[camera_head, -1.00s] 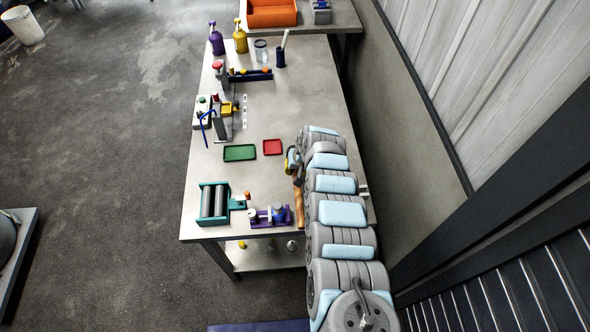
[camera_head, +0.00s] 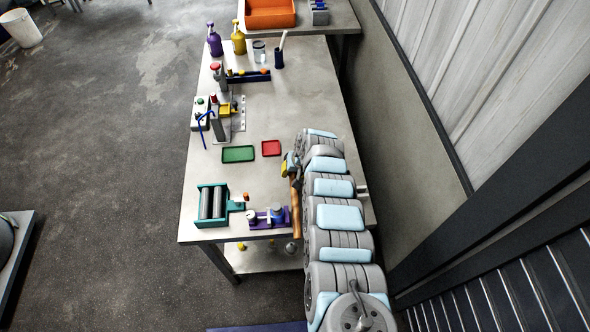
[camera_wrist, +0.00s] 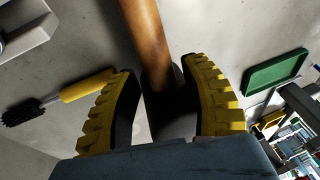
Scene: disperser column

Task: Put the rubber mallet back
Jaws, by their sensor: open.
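The rubber mallet shows mainly as a brown wooden handle (camera_head: 296,212) near the front right of the bench, beside my arm. In the wrist view the handle (camera_wrist: 147,40) runs down between the two yellow-edged fingers of my gripper (camera_wrist: 165,95). The fingers are open, one on each side of it, and I see gaps there. A dark grey rounded part at the handle's lower end, between the fingers, is shadowed, so I cannot tell how much of it is the mallet head. In the head view my gripper (camera_head: 290,164) is partly hidden by my arm.
A green tray (camera_head: 238,154) and a red tray (camera_head: 271,148) lie left of my gripper. A teal roller device (camera_head: 213,204) and a purple holder (camera_head: 268,218) stand near the front edge. A yellow-handled brush (camera_wrist: 85,87) lies beside the fingers.

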